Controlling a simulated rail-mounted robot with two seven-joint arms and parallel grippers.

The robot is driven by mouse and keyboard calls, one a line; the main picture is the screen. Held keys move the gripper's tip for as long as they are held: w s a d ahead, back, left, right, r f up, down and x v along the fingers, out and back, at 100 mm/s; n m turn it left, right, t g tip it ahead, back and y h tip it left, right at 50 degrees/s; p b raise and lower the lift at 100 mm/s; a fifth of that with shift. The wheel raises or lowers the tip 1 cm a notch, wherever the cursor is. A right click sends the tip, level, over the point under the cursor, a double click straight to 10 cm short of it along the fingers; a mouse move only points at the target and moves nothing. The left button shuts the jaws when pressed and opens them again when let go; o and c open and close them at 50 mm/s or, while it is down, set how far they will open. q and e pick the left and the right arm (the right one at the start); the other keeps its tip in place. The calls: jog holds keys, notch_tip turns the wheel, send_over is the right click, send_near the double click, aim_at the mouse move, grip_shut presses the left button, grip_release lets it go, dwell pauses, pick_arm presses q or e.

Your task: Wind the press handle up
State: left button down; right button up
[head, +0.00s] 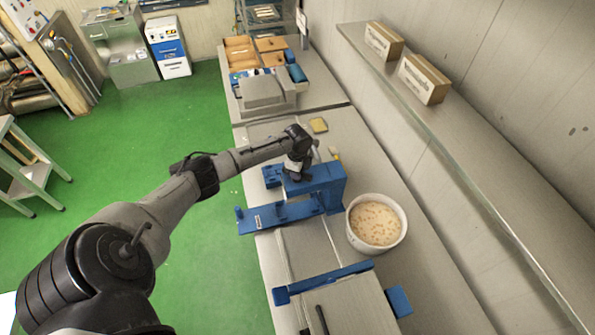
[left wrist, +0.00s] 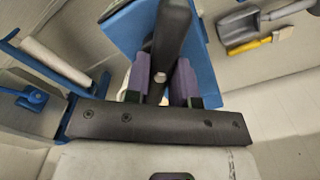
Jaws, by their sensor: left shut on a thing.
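The blue press (head: 322,183) stands on the bench in the head view, with a flat blue arm or base (head: 280,216) reaching to the left. My left gripper (head: 297,168) is at the top of the press and hides the handle there. In the left wrist view my left gripper (left wrist: 161,82) has its purple finger pads on either side of a dark bar, the press handle (left wrist: 172,38), and is shut on it. Blue press parts (left wrist: 128,32) lie behind the handle. My right gripper is not in view.
A white tub of nut-flecked mix (head: 376,222) stands right of the press. Another blue-edged device (head: 345,300) is in front. A grey machine (head: 265,92) and wooden trays (head: 240,52) are behind. A grey scoop (left wrist: 240,27) and yellow-handled tool (left wrist: 250,46) lie nearby.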

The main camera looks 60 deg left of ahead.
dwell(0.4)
pick_arm(q)
jog(key=c, duration=1)
grip_release()
jog(key=shift+o, duration=0.2)
notch_tip(320, 180, up, 14)
jog(key=b, duration=0.3)
jog(key=shift+f, duration=0.1)
jog(key=shift+n, duration=0.3)
